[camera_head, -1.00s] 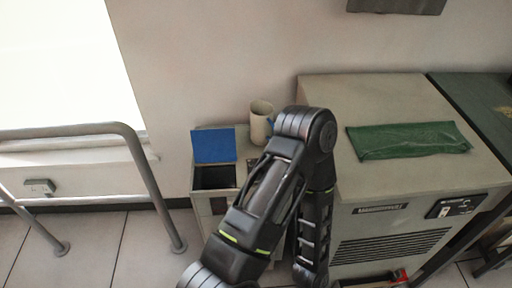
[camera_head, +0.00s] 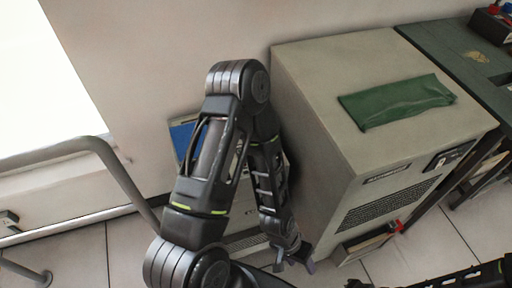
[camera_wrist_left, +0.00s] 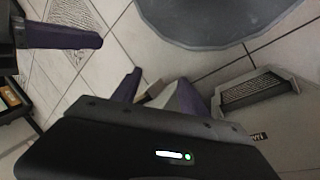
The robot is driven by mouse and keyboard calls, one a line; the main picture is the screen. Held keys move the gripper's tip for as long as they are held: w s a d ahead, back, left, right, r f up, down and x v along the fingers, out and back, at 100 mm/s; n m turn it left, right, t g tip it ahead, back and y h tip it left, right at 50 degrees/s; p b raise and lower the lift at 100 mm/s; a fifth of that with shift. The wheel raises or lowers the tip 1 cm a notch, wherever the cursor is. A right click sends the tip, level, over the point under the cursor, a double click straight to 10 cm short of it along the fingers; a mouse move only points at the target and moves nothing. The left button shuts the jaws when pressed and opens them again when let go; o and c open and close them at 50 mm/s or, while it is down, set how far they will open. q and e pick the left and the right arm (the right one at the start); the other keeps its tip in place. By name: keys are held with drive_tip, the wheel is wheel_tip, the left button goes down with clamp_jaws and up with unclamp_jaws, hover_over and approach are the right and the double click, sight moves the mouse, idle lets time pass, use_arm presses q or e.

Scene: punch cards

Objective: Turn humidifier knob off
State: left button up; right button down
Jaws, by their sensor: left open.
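The humidifier appears to be the big beige cabinet (camera_head: 330,130) with a nameplate and a front grille. Its dark control panel (camera_head: 450,156) is at the upper right of the front; the knob is too small to make out. The cabinet's grille also shows in the left wrist view (camera_wrist_left: 258,90). My left gripper (camera_head: 294,264) is open and empty, low in front of the cabinet's left side, well away from the panel. Its fingers show in the left wrist view (camera_wrist_left: 158,92). Part of my right arm (camera_head: 450,281) enters at the bottom right; its jaw state is unclear.
A green cloth-like packet (camera_head: 398,101) lies on the cabinet. A dark green table (camera_head: 450,60) adjoins its right side. A grey rail (camera_head: 120,170) stands at the left. A red-marked item (camera_head: 398,226) sits low by the cabinet front. Tiled floor (camera_head: 400,262) is open in front.

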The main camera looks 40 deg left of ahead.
use_arm(q)
drive_tip(key=shift+o, duration=0.5)
drive_tip(key=w+a+r+m, duration=0.2)
drive_tip(key=w+m, duration=0.1)
drive_tip(key=w, duration=0.4)
drive_tip(key=shift+w+a+r+m, duration=0.2)
drive_tip(key=shift+a+r+m, duration=0.05)
drive_tip(key=shift+r+m, duration=0.15)
drive_tip(key=w+a+r+m+y, duration=0.1)
drive_tip(key=w+a+r+m, duration=0.2)
drive_tip(key=a, duration=0.4)
drive_tip(key=w+a+r+m+y, duration=0.1)
drive_tip(key=w+a+r+m, duration=0.3)
drive_tip(key=a, duration=0.3)
drive_tip(key=w+a+r+m+y, duration=0.1)
drive_tip(key=w+a+r+m, duration=0.3)
drive_tip(key=a+r, duration=0.2)
drive_tip(key=shift+w+a, duration=0.4)
drive_tip(key=shift+a, duration=0.1)
drive_tip(key=a+r+m, duration=0.1)
drive_tip(key=a, duration=0.1)
drive_tip(key=a+r+m+y, duration=0.1)
drive_tip(key=a+r, duration=0.2)
drive_tip(key=a, duration=0.1)
drive_tip(key=shift+s+a+r+m+y, duration=0.1)
drive_tip(key=shift+a+r+m+y, duration=0.2)
drive_tip(key=shift+m, duration=0.1)
drive_tip(key=shift+f, duration=0.1)
